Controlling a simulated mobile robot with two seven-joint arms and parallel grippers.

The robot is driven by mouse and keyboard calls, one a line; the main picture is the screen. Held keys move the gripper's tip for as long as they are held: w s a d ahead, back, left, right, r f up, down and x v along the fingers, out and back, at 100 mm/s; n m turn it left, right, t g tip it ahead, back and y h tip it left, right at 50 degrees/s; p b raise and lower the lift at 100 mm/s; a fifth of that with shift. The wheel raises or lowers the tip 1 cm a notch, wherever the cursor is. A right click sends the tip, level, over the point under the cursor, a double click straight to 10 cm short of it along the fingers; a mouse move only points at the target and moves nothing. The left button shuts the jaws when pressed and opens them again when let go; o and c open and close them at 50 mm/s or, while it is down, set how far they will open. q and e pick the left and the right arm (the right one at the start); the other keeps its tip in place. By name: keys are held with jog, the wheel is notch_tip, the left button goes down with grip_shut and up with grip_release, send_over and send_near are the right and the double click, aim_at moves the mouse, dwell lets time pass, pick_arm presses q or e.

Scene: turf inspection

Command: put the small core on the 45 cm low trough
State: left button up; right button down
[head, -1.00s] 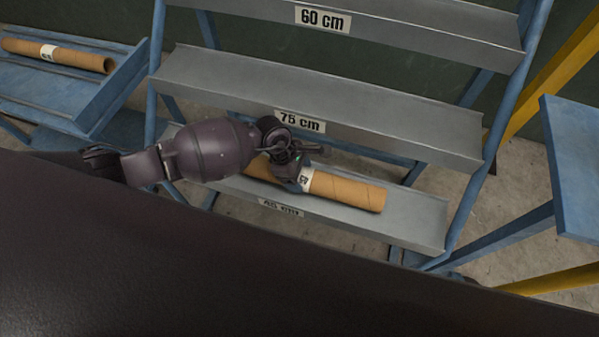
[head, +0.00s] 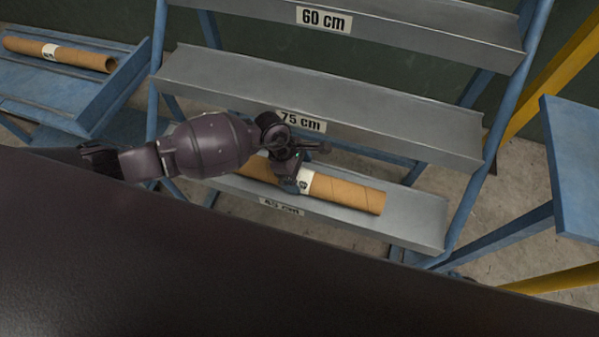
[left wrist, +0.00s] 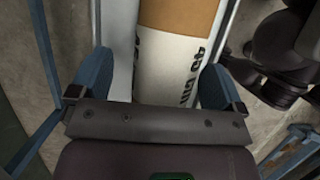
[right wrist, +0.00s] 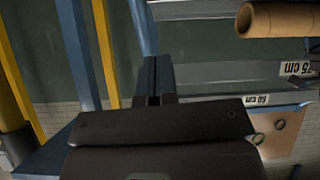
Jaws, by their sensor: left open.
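The small core (head: 345,192), a brown cardboard tube with a white label band, lies lengthwise on the 45 cm low trough (head: 415,222), the lowest grey trough of the rack. My left gripper (head: 292,185) is over the core near its label. In the left wrist view, the open fingers (left wrist: 167,85) stand on either side of the core (left wrist: 178,65), whose label reads 45 cm. My arm hides the core's left part in the head view. My right gripper (right wrist: 153,80) is shut and empty in the right wrist view, away from the core (right wrist: 285,18).
The 75 cm trough (head: 400,120) is just above the low trough, and the 60 cm trough (head: 430,30) is above that. Another labelled core (head: 75,57) lies in a blue tray (head: 110,105) at left. A blue panel (head: 575,165) and yellow posts (head: 555,70) stand at right.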

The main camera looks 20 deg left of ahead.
pick_arm(q)
jog(key=p+v, duration=0.1)
jog(key=v, duration=1)
jog(key=shift+p, duration=0.35)
jog(key=s+d+r+n+t+h, duration=0.2)
jog(key=s+d+r+n+h, duration=0.1)
jog(key=d+n+h, duration=0.25)
jog(key=s+d+r+n+t+h, duration=0.2)
jog(key=s+d+r+n+h, duration=0.1)
jog(key=d+n+h, duration=0.3)
jog(key=s+a+f+n+t+y, duration=0.1)
jog(key=a+n+t+y, duration=0.55)
jog(key=n, duration=0.85)
jog(key=s+a+f+n+t+y, duration=0.15)
jog(key=a+n+t+y, duration=0.55)
jog(key=n, duration=0.9)
jog(key=s+a+f+n+g+y, duration=0.2)
jog(key=s+a+f+n+g, duration=0.4)
jog(key=s+a+f+n, duration=0.2)
jog(key=s+a+n, duration=0.1)
jog(key=s+n, duration=0.1)
jog(key=n, duration=0.1)
jog(key=shift+y, duration=0.3)
jog(key=shift+s+a, duration=0.2)
jog(key=shift+s, duration=0.05)
